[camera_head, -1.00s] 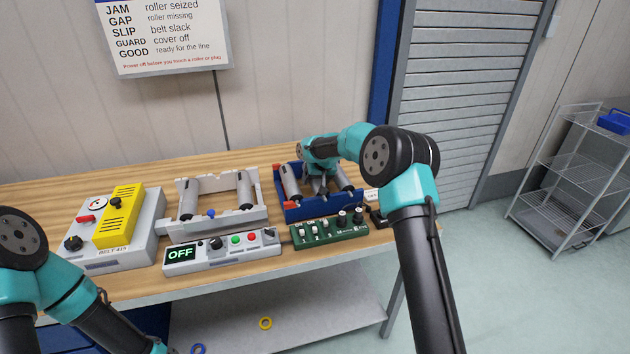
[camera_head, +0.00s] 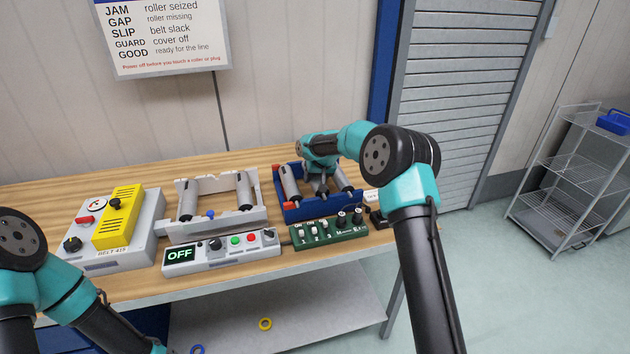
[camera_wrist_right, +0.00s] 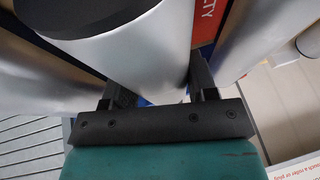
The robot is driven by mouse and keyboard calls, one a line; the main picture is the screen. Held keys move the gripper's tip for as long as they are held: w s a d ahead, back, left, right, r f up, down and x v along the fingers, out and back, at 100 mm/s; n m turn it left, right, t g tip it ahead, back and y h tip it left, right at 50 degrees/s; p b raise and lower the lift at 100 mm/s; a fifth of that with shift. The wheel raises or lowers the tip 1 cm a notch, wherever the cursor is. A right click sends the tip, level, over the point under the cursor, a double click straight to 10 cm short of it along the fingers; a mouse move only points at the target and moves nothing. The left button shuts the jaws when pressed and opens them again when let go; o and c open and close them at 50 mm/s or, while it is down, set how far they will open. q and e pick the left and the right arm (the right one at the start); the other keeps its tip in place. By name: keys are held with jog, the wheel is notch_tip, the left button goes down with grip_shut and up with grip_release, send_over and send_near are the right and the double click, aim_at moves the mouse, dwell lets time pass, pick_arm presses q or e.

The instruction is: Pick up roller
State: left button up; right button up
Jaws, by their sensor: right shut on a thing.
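A blue bin (camera_head: 318,212) at the right of the bench holds several grey rollers, one at its left side (camera_head: 290,183) and one at its right. My right gripper (camera_head: 322,186) reaches down into the bin from above, shut on a roller between those two. In the right wrist view, this silver roller (camera_wrist_right: 125,55) with a dark end lies between the two black fingers (camera_wrist_right: 160,88), with other rollers close on both sides. The head view mostly hides the gripped roller. My left arm shows at lower left, with its gripper out of frame.
Left of the bin is a white frame (camera_head: 240,221) with two grey rollers. In front are a control box reading OFF (camera_head: 222,252) and a green switch panel (camera_head: 328,231). A grey box with a yellow cover (camera_head: 118,217) stands at the left. The bench behind is clear.

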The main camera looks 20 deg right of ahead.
notch_tip(320, 180, up, 9)
dwell(0.3)
dwell(1.3)
